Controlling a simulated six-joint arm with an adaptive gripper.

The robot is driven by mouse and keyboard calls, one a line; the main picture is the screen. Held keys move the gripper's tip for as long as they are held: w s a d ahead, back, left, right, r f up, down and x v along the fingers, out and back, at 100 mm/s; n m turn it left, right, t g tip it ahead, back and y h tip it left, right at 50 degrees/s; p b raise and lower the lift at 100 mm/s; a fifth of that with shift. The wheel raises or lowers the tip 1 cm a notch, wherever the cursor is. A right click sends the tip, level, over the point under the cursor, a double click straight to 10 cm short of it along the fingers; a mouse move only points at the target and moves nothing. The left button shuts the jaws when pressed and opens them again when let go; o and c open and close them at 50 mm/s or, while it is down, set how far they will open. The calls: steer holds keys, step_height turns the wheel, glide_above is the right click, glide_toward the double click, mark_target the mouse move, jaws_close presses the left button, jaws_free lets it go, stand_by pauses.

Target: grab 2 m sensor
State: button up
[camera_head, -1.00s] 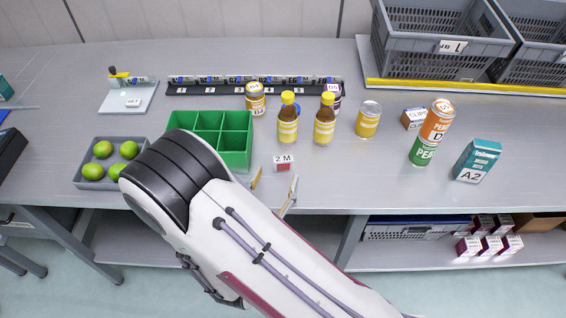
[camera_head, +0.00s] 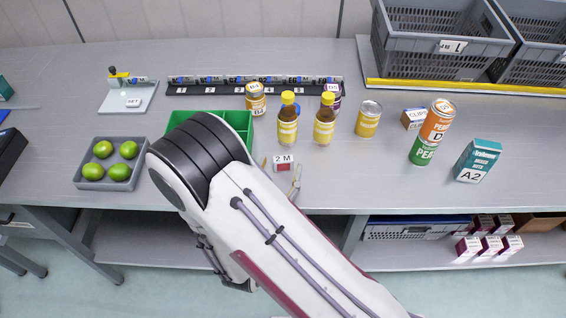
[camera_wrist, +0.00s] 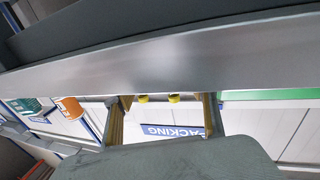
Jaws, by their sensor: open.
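The 2 M sensor (camera_head: 283,166) is a small block with a white "2 M" label and a red part, near the front edge of the table in the head view. My gripper (camera_head: 281,170) is open, with one finger to the left of the sensor and the other to the right in that view. Whether the fingers are level with it or touch it, I cannot tell. In the wrist view my gripper (camera_wrist: 163,105) shows its two fingers apart with nothing seen held; the sensor is not visible there.
A green divided bin (camera_head: 239,119) is partly hidden by my arm. Two yellow-capped bottles (camera_head: 288,120) (camera_head: 325,120) stand behind the sensor. A grey tray (camera_head: 86,184) of limes is at left. Cans and boxes stand at right. The table's front edge is close.

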mark_target(283, 164)
steer(key=shift+x, duration=1.2)
steer(key=c, duration=1.2)
